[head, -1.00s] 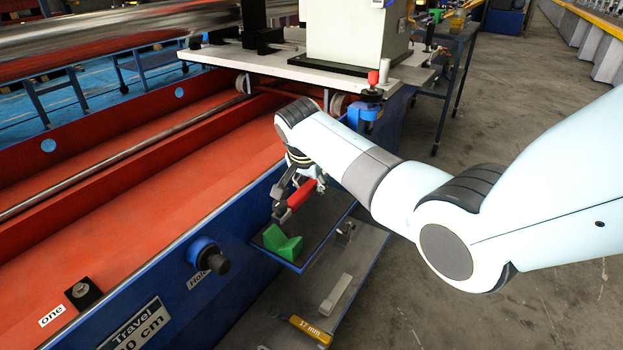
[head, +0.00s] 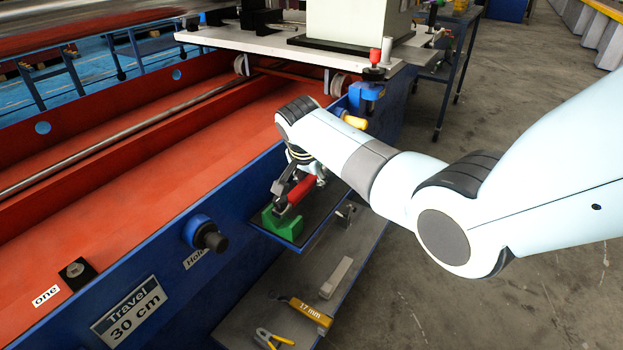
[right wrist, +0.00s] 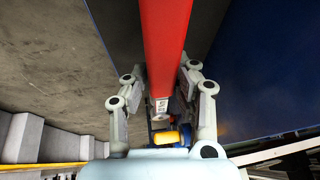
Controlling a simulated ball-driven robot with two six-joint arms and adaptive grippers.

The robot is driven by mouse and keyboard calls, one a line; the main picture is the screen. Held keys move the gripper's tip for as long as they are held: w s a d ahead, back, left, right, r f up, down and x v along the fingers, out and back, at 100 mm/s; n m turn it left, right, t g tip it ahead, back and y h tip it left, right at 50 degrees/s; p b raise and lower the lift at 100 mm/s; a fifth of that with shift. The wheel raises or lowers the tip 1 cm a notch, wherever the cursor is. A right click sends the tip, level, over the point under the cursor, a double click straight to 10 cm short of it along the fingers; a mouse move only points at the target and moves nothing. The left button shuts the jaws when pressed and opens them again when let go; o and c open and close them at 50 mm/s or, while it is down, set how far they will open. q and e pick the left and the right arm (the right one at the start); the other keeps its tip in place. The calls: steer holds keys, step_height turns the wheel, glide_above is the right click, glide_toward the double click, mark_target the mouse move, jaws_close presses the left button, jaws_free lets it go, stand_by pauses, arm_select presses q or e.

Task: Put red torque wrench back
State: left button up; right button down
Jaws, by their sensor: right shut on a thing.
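The red torque wrench (head: 303,189) is held in my right gripper (head: 300,177), low over a small dark shelf (head: 322,222) on the side of the blue machine. My right gripper is shut on its red handle. The wrench's near, dark end is at the green V-shaped holder (head: 283,226); whether it touches the holder cannot be told. In the right wrist view the red handle (right wrist: 166,45) runs up between the two fingers (right wrist: 162,92). The wrench's far end is partly hidden by my wrist in the head view. My left gripper is not in view.
A lower grey shelf (head: 262,300) bears a grey bar (head: 337,278), a yellow tool marked 17 mm (head: 305,312) and small yellow-handled pliers (head: 272,339). A blue-and-black knob (head: 207,235) sticks out left of the holder.

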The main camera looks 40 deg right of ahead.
arm_select(q)
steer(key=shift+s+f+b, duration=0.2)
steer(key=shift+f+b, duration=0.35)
steer(key=shift+b, duration=0.05)
arm_select(e)
steer(key=shift+f, duration=1)
steer(key=c, duration=0.5)
jaws_free()
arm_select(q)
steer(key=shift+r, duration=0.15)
arm_select(e)
steer(key=shift+r, duration=0.15)
steer(key=shift+s+a+r+p, duration=0.2)
steer(key=shift+r+p, duration=0.4)
steer(key=shift+p, duration=0.25)
steer(key=shift+p+v, duration=2.25)
steer(key=shift+p, duration=0.25)
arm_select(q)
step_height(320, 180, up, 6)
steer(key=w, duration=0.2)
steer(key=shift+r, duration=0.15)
